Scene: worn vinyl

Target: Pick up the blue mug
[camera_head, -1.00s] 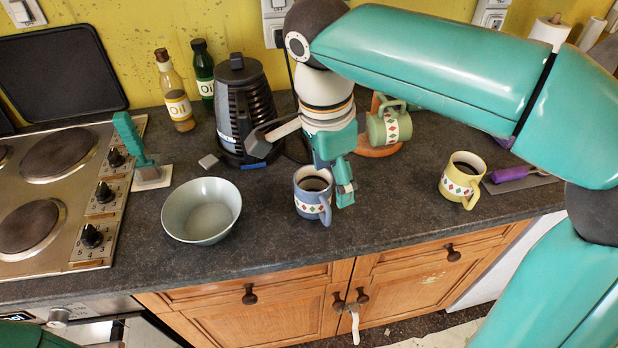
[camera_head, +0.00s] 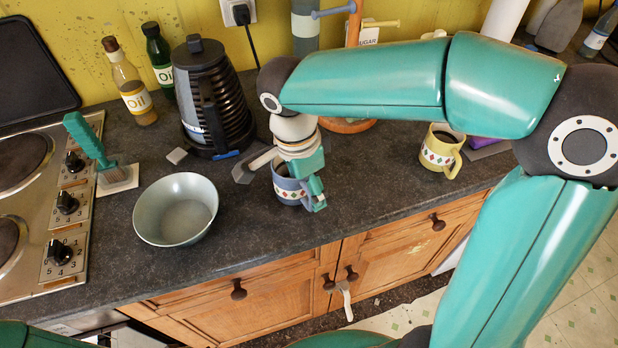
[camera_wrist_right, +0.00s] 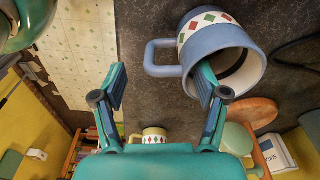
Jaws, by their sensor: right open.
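The blue mug (camera_head: 290,190) stands upright on the dark counter, with a band of coloured diamonds. My right gripper (camera_head: 308,192) is directly over it and hides part of its rim and handle. In the right wrist view the blue mug (camera_wrist_right: 222,45) shows large, its handle between the two open fingers of the right gripper (camera_wrist_right: 162,78). One finger overlaps the mug's opening; the other is beyond the handle, clear of it. I cannot tell whether either finger touches the mug. My left gripper is out of view.
A grey-green bowl (camera_head: 176,208) and a kettle (camera_head: 211,98) stand left of the blue mug. A yellow mug (camera_head: 441,150) is to the right. A wooden mug stand (camera_head: 347,126) is behind, with a green mug (camera_wrist_right: 238,139) beside its base. The counter's front edge is close.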

